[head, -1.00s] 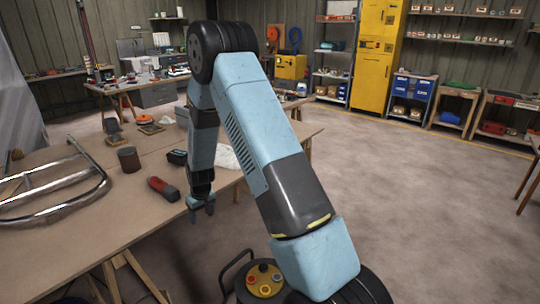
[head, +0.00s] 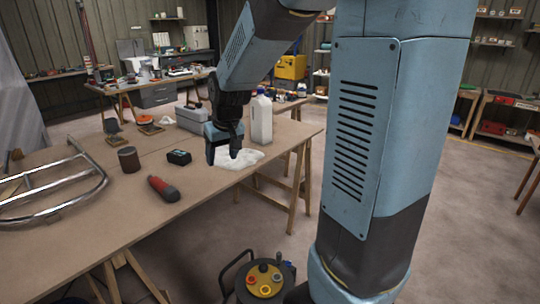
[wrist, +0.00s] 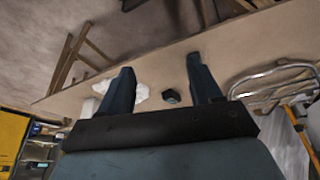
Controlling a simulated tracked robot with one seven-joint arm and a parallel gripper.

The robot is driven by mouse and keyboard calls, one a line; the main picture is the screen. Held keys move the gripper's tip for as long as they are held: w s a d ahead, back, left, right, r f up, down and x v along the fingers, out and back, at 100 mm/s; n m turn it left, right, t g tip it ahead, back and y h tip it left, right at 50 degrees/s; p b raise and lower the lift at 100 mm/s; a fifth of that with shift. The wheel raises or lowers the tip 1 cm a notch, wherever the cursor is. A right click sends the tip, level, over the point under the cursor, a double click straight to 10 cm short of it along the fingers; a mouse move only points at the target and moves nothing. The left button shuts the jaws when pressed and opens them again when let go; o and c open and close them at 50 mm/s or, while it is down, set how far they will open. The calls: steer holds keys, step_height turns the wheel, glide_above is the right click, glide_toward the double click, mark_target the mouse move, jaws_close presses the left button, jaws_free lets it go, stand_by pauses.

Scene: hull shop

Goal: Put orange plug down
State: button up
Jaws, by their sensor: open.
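My gripper (head: 223,157) is open over the far right part of the workbench (head: 85,232), above or beside a crumpled white cloth (head: 246,159). In the wrist view its two fingers (wrist: 162,75) are spread wide with nothing between them. I cannot make out an orange plug for certain in either view. A small orange-brown item (head: 144,119) lies at the back of the bench, too small to identify. A cable reel (head: 264,281) with red and yellow round parts stands below the bench front.
On the bench are a red-and-black tool (head: 163,188), a small black box (head: 179,157), a dark brown can (head: 129,159), a bent metal tube frame (head: 97,178), a white jug (head: 261,118) and a grey case (head: 192,118). The front middle of the bench is clear.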

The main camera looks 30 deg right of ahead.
steer(key=s+d+r, duration=0.1)
steer(key=s+r, duration=0.3)
steer(key=s, duration=0.7)
steer(key=s+d+r+m+t, duration=0.1)
steer(key=s+r, duration=0.4)
steer(key=s, duration=0.7)
steer(key=shift+d+r+m+t+h, duration=0.2)
steer(key=shift+d+m+t+h, duration=0.1)
steer(key=shift+d, duration=0.2)
steer(key=shift+w, duration=0.1)
